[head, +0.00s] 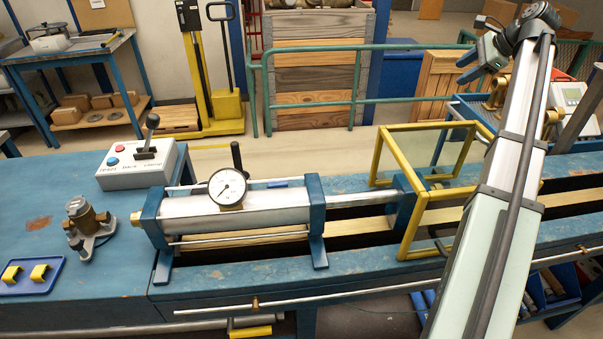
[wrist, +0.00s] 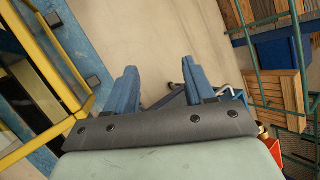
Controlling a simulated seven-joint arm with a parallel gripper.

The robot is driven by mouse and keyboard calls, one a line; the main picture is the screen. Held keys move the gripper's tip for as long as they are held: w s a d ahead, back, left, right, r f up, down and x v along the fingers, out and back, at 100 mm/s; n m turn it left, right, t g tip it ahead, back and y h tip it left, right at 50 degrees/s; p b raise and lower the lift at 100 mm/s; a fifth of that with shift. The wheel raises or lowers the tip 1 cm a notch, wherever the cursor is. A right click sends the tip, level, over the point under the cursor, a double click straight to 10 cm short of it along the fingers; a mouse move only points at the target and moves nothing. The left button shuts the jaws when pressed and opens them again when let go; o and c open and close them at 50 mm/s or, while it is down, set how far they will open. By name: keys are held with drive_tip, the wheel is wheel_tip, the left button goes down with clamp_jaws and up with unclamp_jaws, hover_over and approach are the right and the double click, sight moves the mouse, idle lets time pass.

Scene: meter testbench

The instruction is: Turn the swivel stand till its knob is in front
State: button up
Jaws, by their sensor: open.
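What looks like the swivel stand (head: 98,242) is a small grey base carrying a brass meter (head: 82,212), on the blue bench at the left in the head view. A small dark knob seems to show low at its front left, but it is too small to be sure. My gripper (head: 465,66) is raised at the upper right in the head view, far from the stand. In the wrist view its blue fingers (wrist: 160,85) are spread apart with nothing between them. The stand is not in the wrist view.
A metal cylinder with a round gauge (head: 227,187) and a yellow-framed guard (head: 412,220) stand between my gripper and the stand. A lever box (head: 140,168) is behind the stand. A blue tray (head: 32,285) with yellow pieces lies in front. Bare bench surrounds the stand.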

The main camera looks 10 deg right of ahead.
drive_tip(key=w+a+f+n+g, duration=0.1)
drive_tip(key=w+a+n, duration=0.25)
drive_tip(key=a, duration=1.05)
drive_tip(key=w+a+f+n+g, duration=0.1)
drive_tip(key=w+a+n, duration=0.25)
drive_tip(key=a, duration=1.05)
drive_tip(key=s+a+f+n+g, duration=0.15)
drive_tip(key=a+n, duration=0.25)
drive_tip(key=a, duration=0.9)
drive_tip(key=s+a+f+n, duration=0.15)
drive_tip(key=a+n, duration=0.25)
drive_tip(key=a, duration=1)
drive_tip(key=n, duration=1.6)
approach(75, 242)
drive_tip(key=shift+g, duration=0.45)
drive_tip(key=x, duration=0.8)
drive_tip(key=shift+w+a+f, duration=0.1)
drive_tip(key=shift+w, duration=0.3)
drive_tip(key=shift+c, duration=0.4)
